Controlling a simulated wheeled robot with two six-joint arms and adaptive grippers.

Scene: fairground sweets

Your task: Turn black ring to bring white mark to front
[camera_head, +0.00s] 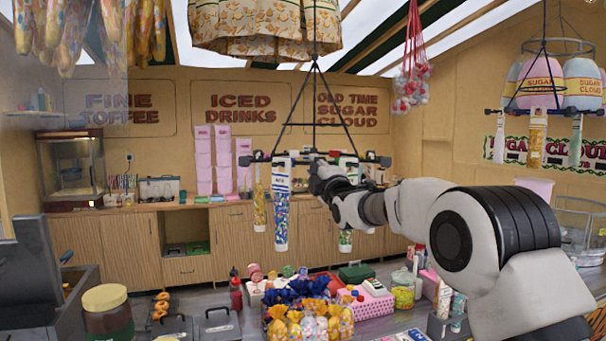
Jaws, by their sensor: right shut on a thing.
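The black ring (262,157) hangs level from dark rods in the middle of the head view, with several tubes of sweets hanging from it. My right arm comes in from the right, and its gripper (316,167) is at the ring's near side, shut on the ring. The gripper and wrist hide part of the ring and some tubes behind. A tube of blue and mixed sweets with a white top (281,205) hangs just left of the gripper. I cannot make out a separate white mark on the ring. My left gripper is not in view.
A tube of yellow sweets (259,205) hangs at the ring's left. A second hanging rack with sugar bags (541,82) is at the right. Below, a counter holds sweet bags (306,322), a pink dotted box (372,306) and jars (403,292). A patterned cloth shade hangs above.

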